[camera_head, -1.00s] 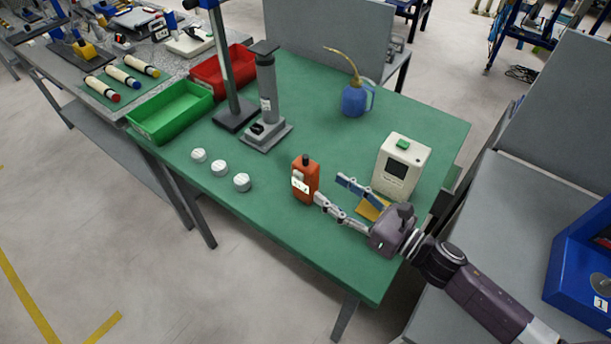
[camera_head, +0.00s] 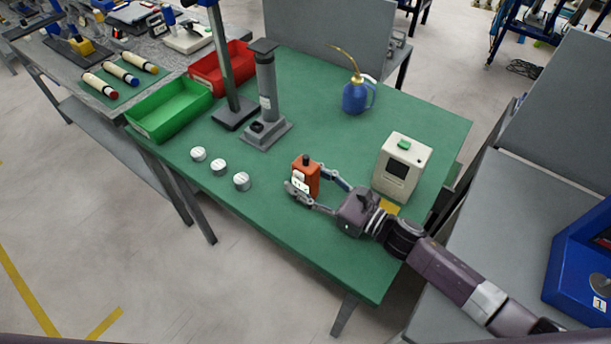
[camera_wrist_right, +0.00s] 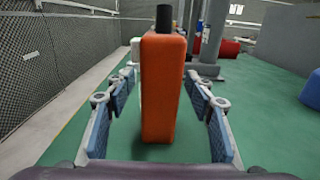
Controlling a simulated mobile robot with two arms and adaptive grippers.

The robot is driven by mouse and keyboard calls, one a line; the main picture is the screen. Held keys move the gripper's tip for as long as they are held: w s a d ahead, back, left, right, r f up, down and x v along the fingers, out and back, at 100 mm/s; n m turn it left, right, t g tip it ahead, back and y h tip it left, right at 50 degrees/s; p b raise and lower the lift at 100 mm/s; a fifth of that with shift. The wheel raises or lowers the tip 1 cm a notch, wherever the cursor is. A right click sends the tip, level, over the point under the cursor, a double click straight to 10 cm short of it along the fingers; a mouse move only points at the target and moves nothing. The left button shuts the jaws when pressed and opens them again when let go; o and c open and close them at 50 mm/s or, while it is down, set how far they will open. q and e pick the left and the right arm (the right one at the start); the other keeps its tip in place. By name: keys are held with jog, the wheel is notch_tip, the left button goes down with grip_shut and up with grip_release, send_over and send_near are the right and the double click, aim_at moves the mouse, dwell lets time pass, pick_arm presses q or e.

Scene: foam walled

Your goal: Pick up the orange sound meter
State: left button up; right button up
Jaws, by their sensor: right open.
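The orange sound meter (camera_head: 307,176) stands upright on the green table, with a dark tip on top and a pale face. It also shows large in the right wrist view (camera_wrist_right: 163,90). My right gripper (camera_head: 309,184) is open, its fingers on either side of the meter. In the right wrist view the open fingers (camera_wrist_right: 160,110) show gaps to the meter on both sides. The lower part of the meter is partly hidden by a finger in the head view. My left gripper is not in view.
A white device (camera_head: 403,166) with a green button stands right of the meter, close to my right arm. Three white discs (camera_head: 219,167) lie to the left. A grey stand (camera_head: 266,100), a blue oil can (camera_head: 356,97), and green (camera_head: 168,112) and red (camera_head: 222,68) bins stand farther back.

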grip_shut()
dwell(0.3)
jog(key=shift+r, duration=0.1)
notch_tip(320, 180, up, 20)
jog(key=p, duration=0.1)
dwell(0.4)
